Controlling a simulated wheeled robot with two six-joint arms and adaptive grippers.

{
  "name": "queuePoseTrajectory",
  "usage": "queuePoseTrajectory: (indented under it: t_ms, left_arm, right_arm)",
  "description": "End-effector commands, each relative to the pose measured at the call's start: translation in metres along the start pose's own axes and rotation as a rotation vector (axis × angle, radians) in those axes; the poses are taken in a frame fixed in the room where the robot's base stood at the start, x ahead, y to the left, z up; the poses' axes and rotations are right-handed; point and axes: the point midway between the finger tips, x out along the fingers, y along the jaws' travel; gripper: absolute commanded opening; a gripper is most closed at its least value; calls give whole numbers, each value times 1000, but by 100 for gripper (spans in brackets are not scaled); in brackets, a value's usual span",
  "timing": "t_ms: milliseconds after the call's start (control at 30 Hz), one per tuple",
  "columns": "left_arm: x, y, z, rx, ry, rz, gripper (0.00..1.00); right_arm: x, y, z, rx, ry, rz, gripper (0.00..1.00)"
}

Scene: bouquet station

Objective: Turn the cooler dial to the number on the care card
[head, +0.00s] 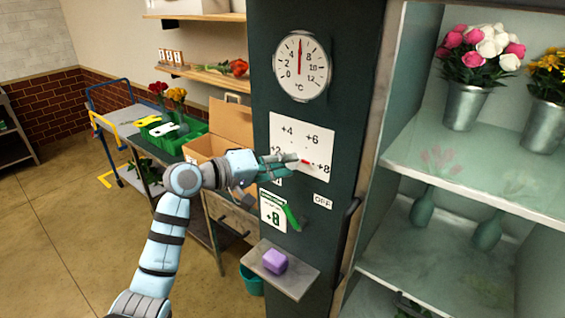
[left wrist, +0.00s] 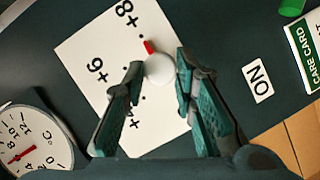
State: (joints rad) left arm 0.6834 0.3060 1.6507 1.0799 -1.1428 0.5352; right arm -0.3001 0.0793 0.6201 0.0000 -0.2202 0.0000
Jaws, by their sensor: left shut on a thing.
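The cooler dial is a white knob (left wrist: 160,70) with a red pointer (head: 306,162), on a white scale plate (head: 288,130) marked +4, +6 and +8. The pointer is directed roughly at +8. My left gripper (head: 284,164) is shut on the knob; the left wrist view shows it between the two fingertips (left wrist: 159,72). In the head view the gripper hides part of the knob and the plate's lower left. The care card (head: 273,212) below reads +8; its edge shows in the left wrist view (left wrist: 306,48). My right gripper is not in view.
A round thermometer (head: 301,66) hangs above the plate. A green lever (head: 291,218) sits beside the card, with an OFF label (head: 322,201) nearby. A small shelf (head: 292,278) below holds a purple block (head: 274,261). Glass cooler shelves with flower buckets (head: 464,105) stand at right.

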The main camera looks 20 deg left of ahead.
Motion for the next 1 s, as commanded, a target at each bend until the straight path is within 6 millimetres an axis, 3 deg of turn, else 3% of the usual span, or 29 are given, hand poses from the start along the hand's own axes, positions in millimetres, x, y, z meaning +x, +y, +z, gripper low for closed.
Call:
queuePoseTrajectory:
  t_ms: [167, 200, 333, 667, 767, 1000]
  left_arm:
    - [0, -2, 1, -2, -4, -4, 0]
    - [0, -2, 1, -2, -4, -4, 29]
    - [0, -2, 1, -2, -3, -3, 46]
    - [-4, -1, 0, -1, 0, -2, 46]
    - [-19, -2, -1, 2, 2, -4, 46]
    - [-86, -3, 0, 4, -1, -10, 46]
  right_arm:
    - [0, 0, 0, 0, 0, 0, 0]
    - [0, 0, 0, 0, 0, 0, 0]
    - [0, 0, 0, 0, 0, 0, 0]
    - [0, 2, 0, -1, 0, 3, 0]
    - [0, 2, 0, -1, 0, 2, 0]
    - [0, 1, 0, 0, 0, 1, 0]
